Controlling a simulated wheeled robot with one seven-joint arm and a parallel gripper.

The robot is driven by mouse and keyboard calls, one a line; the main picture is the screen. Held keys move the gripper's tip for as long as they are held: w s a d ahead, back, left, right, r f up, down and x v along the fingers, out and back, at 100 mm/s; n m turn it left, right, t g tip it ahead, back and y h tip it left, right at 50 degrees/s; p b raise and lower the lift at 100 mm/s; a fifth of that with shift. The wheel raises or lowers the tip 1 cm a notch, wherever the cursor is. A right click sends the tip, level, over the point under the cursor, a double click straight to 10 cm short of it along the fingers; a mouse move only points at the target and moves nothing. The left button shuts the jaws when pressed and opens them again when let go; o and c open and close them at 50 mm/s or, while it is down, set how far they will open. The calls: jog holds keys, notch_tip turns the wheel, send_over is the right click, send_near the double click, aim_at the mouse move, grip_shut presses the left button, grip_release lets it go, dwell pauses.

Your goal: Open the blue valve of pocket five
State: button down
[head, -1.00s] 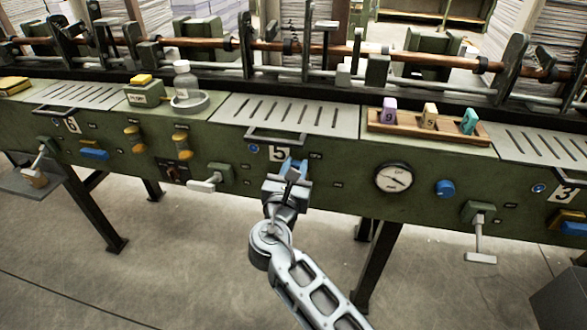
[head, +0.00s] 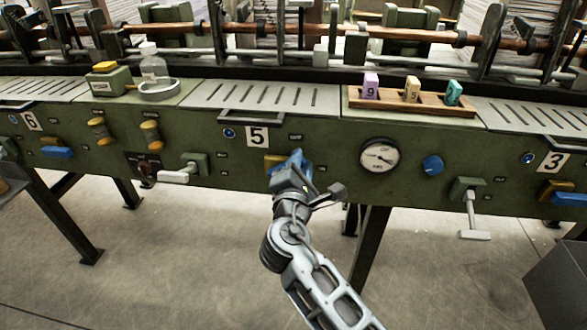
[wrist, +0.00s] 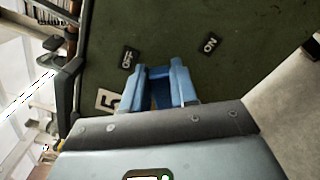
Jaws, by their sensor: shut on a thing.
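The blue valve of pocket five (head: 296,160) is on the green machine front, just right of the white number 5 plate (head: 257,136), with brass showing at its left. In the head view its blue part looks tilted. My gripper (head: 293,167) reaches it from below and is shut on it. The wrist view shows blue upright parts (wrist: 163,84) at the jaws against the panel; the exact contact is partly hidden by my gripper body. An OFF label (wrist: 128,58) lies to their upper left and an ON label (wrist: 209,45) to their upper right.
A grey tray handle (head: 250,117) juts out above the valve. A white-handled lever (head: 175,176) is at the left; a gauge (head: 380,157) and blue knob (head: 432,165) are at the right. Table legs stand below, with open floor around them.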

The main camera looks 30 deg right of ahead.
jog(key=f+m+b, duration=0.1)
jog(key=m+b, duration=0.1)
jog(key=f+m+b, duration=0.2)
jog(key=b, duration=0.1)
jog(key=s+d+f+m+b, duration=0.1)
jog(key=m+b, duration=0.2)
jog(key=shift+f, duration=0.3)
jog(key=shift+m, duration=0.3)
jog(key=c, duration=0.9)
grip_release()
jog(key=shift+v, duration=3.85)
